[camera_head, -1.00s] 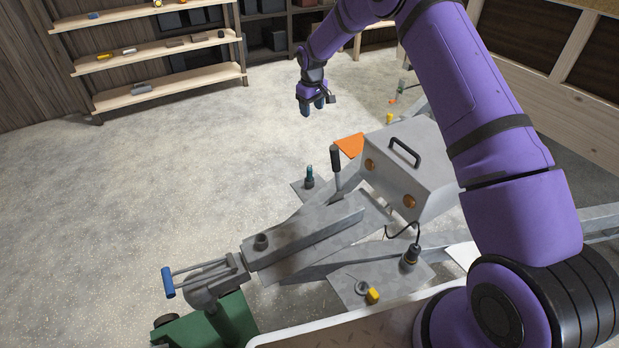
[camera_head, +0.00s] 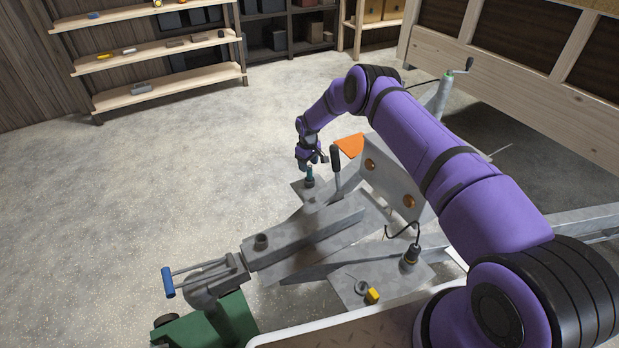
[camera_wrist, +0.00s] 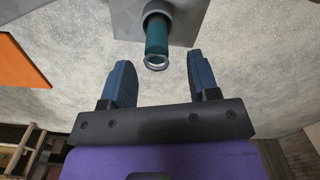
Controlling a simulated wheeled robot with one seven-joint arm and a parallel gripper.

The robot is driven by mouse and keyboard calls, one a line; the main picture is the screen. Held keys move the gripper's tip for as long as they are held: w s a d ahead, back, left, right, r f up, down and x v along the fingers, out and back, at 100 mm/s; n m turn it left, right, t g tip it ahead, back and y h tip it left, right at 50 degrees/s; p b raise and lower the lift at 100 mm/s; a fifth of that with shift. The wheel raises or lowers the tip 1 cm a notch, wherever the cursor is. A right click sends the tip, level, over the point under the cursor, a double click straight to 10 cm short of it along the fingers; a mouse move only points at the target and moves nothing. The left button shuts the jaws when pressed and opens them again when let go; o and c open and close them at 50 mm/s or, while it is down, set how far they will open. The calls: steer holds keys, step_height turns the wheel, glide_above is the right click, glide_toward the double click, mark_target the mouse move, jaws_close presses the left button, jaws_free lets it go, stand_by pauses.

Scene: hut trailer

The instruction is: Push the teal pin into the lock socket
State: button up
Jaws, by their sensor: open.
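The teal pin (camera_head: 309,175) stands upright on a small grey plate beside the black-handled lever in the head view. In the wrist view the pin (camera_wrist: 157,40) shows at the top centre, seated in a grey collar, with a metal ring at its near end. My gripper (camera_head: 308,164) is just above the pin in the head view. In the wrist view my gripper (camera_wrist: 160,82) is open, and its two blue fingers are apart with the pin's ring end near the gap between them. The fingers do not appear to grip it. I cannot tell which part is the lock socket.
The black-handled lever (camera_head: 335,165) stands close to the right of my gripper. A yellow block (camera_head: 372,296) sits on the lower plate. The floor to the left is clear.

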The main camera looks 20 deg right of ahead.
mark_target(309, 174)
steer(key=shift+s+d+f, duration=0.1)
steer(key=shift+f, duration=1.45)
steer(key=shift+d+f, duration=0.1)
steer(key=shift+f, duration=1.45)
steer(key=shift+c, duration=0.2)
jaws_close()
